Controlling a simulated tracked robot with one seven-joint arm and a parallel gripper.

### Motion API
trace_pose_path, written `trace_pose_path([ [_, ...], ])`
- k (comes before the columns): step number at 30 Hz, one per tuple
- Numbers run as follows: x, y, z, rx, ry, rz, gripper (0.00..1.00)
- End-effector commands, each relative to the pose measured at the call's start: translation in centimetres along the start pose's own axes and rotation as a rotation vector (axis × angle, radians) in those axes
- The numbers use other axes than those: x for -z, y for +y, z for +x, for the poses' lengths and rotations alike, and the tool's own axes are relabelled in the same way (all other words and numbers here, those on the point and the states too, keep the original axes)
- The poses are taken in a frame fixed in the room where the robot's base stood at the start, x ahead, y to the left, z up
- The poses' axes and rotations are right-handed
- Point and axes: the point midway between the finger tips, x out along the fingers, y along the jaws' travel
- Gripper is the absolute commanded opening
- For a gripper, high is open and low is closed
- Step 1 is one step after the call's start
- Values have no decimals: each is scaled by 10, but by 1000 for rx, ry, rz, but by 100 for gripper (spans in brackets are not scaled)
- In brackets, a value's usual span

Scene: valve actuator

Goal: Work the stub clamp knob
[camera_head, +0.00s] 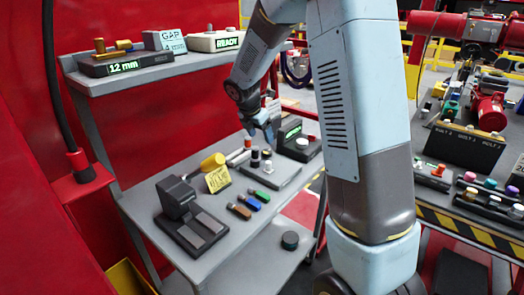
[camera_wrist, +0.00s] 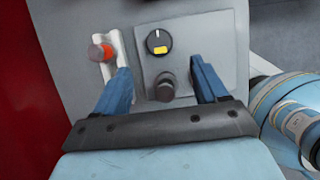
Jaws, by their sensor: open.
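My gripper (camera_head: 264,136) is above the back of the grey bench top, pointing down. In the wrist view its two blue fingers (camera_wrist: 160,70) are apart, with nothing held between them. A dark round knob (camera_wrist: 165,87) stands on a grey plate (camera_wrist: 190,35) in the gap between the fingers, seen almost end-on and nearer the right finger. A black dial (camera_wrist: 159,41) with a white pointer line and a yellow mark lies just beyond it. I cannot tell for sure which one is the stub clamp knob. Whether either finger touches the dark knob is unclear.
A red-tipped part on a pale holder (camera_wrist: 102,52) stands beside the left finger. The bench also holds a yellow tag (camera_head: 217,179), coloured blocks (camera_head: 252,202), a black pedal-like device (camera_head: 190,217) and a black display box (camera_head: 298,143). A shelf (camera_head: 130,72) overhangs at upper left.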

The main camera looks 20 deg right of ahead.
Motion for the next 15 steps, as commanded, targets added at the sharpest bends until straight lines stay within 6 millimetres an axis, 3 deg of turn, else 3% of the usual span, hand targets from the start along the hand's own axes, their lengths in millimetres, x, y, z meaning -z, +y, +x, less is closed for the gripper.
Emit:
trace_pose_path([
  [9, 1, 0, 56, 2, 2, 0, 72],
  [15, 1, 0, 78, 2, 1, 0, 72],
])
